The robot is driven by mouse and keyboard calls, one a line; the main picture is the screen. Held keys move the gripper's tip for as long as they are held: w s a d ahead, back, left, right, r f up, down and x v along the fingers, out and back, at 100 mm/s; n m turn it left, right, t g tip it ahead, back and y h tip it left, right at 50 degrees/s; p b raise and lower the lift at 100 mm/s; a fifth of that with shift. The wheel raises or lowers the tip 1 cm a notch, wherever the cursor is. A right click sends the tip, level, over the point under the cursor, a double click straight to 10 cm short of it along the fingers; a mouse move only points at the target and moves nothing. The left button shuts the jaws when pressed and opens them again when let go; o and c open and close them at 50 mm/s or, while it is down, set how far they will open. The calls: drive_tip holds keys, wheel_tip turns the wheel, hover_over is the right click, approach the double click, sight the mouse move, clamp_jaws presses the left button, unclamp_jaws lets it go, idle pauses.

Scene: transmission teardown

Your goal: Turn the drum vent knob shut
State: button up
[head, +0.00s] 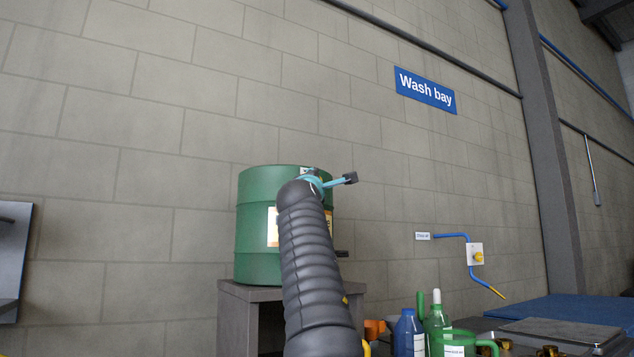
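The green drum (258,240) stands upright on a grey stand left of centre, with a pale label on its side. My dark ribbed arm (308,260) rises in front of it and covers its right part. The arm's far end, with a teal part (314,182) and a dark block (349,178) sticking out to the right, is at the drum's upper right edge. I cannot make out the gripper's fingers or whether they are open. I cannot make out the vent knob; the drum's top is seen nearly edge-on.
The grey stand (237,312) holds the drum close to the block wall. Blue and green bottles (408,332) crowd the lower right, beside a dark bench with a blue mat (565,308). A blue pipe with a yellow valve knob (478,257) is on the wall.

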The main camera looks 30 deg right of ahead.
drive_tip(key=o, duration=1.1)
drive_tip(key=shift+o, duration=0.2)
drive_tip(key=shift+s+a, duration=0.15)
drive_tip(key=shift+s, duration=0.05)
drive_tip(key=v, duration=1.1)
drive_tip(key=shift+a+f, duration=0.25)
drive_tip(key=shift+s, duration=0.15)
